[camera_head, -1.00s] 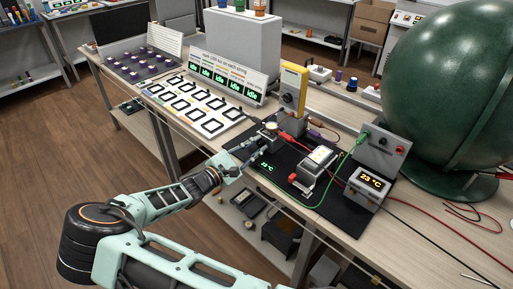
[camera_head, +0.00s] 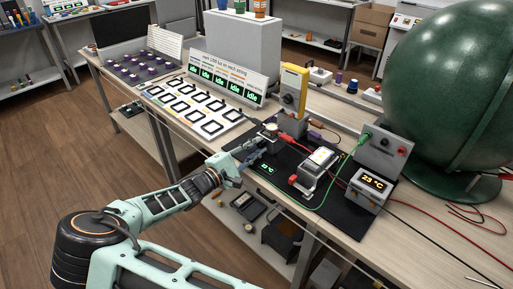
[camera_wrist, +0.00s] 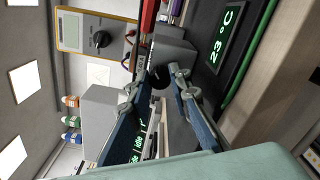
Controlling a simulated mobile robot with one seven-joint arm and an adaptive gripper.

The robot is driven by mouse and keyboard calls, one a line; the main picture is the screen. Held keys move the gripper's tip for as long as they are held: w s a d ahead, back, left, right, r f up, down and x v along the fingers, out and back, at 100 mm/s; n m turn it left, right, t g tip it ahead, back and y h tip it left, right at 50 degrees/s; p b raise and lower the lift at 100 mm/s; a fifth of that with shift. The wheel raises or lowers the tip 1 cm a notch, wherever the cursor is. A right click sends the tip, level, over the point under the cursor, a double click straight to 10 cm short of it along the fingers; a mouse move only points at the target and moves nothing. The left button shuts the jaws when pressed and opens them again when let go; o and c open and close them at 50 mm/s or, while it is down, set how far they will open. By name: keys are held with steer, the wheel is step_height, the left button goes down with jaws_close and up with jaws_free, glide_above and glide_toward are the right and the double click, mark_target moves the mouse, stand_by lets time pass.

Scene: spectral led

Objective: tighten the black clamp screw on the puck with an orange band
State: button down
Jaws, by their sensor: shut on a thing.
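My gripper (camera_head: 254,150) reaches over the near edge of the bench to a small dark grey clamp block (camera_head: 268,138) on the black mat. A pale round puck (camera_head: 270,127) sits at the top of that block; its band is too small to make out. In the wrist view the gripper (camera_wrist: 164,76) is shut on the black clamp screw (camera_wrist: 160,79), at the near side of the grey block (camera_wrist: 175,52). The fingertips partly hide the screw. I cannot tell how far in it sits.
A yellow multimeter (camera_head: 293,88) stands just behind the clamp. A white slotted tray (camera_head: 198,108) is left. A large green sphere (camera_head: 455,95) fills the right.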

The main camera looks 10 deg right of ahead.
steer(key=c, duration=1.8)
jaws_free()
steer(key=shift+o, duration=0.2)
steer(key=shift+a, duration=0.1)
steer(key=v, duration=1.2)
